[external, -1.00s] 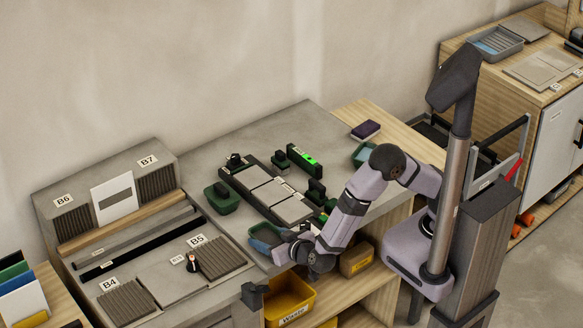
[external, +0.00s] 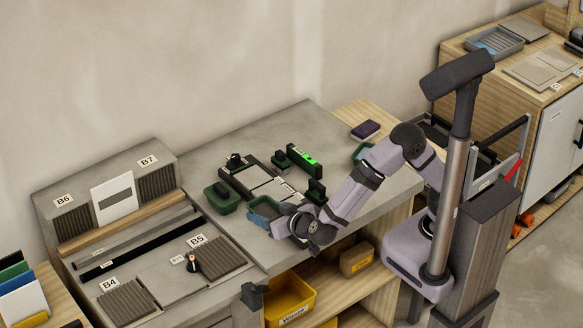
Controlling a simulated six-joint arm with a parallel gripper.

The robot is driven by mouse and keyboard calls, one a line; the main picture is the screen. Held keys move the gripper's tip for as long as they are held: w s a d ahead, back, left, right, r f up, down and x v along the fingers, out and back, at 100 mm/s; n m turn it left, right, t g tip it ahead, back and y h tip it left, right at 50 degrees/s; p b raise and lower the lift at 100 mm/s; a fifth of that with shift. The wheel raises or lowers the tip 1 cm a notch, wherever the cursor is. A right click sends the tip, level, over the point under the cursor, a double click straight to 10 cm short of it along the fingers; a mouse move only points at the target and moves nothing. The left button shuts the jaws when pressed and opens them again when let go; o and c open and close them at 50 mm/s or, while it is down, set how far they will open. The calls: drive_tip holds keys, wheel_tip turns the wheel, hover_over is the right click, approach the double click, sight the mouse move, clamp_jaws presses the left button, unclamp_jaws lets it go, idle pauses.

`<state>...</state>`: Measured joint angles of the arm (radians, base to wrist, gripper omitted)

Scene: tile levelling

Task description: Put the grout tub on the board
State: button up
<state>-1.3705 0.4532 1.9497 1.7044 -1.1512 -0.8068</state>
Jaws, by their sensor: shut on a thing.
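The grout tub (external: 262,207) is a small blue tub with a darker rim. My gripper (external: 279,213) is shut on its right side; the fingertips are small and partly hidden. The board (external: 236,185) is a dark frame with pale tiles (external: 262,186) in it, on the grey bench. In the picture the tub overlaps the board's near-left edge and hides part of it. I cannot tell whether the tub touches the board or hangs above it.
A green tub (external: 221,200) with a dark thing in it stands just left of the board. A level with a bright green light (external: 304,160) and dark blocks stand around the board. Another green tub (external: 361,152) and a purple block (external: 365,131) are at the right. A yellow waste bin (external: 290,299) is below.

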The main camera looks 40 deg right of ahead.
drive_tip(key=w+d+r+b, duration=0.1)
drive_tip(key=w+d+r, duration=0.2)
drive_tip(key=w+d, duration=0.55)
drive_tip(key=w+d+r+b, duration=0.2)
drive_tip(key=w+d, duration=0.6)
drive_tip(key=w, duration=0.2)
drive_tip(key=s+d+f+b, duration=0.1)
drive_tip(key=d+f, duration=0.2)
drive_tip(key=d, duration=0.9)
drive_tip(key=s+d+f, duration=0.2)
drive_tip(key=d+f, duration=0.1)
drive_tip(key=d, duration=0.9)
drive_tip(key=shift+s+f+b, duration=0.2)
drive_tip(key=shift+f+b, duration=0.15)
drive_tip(key=shift+b, duration=0.05)
drive_tip(key=shift+w, duration=0.1)
drive_tip(key=p+x, duration=0.2)
drive_tip(key=x, duration=0.4)
drive_tip(key=f+p+x, duration=0.1)
drive_tip(key=p+x, duration=0.1)
drive_tip(key=x, duration=0.4)
drive_tip(key=shift+s+f, duration=0.1)
drive_tip(key=shift+s, duration=0.1)
drive_tip(key=shift+w, duration=0.1)
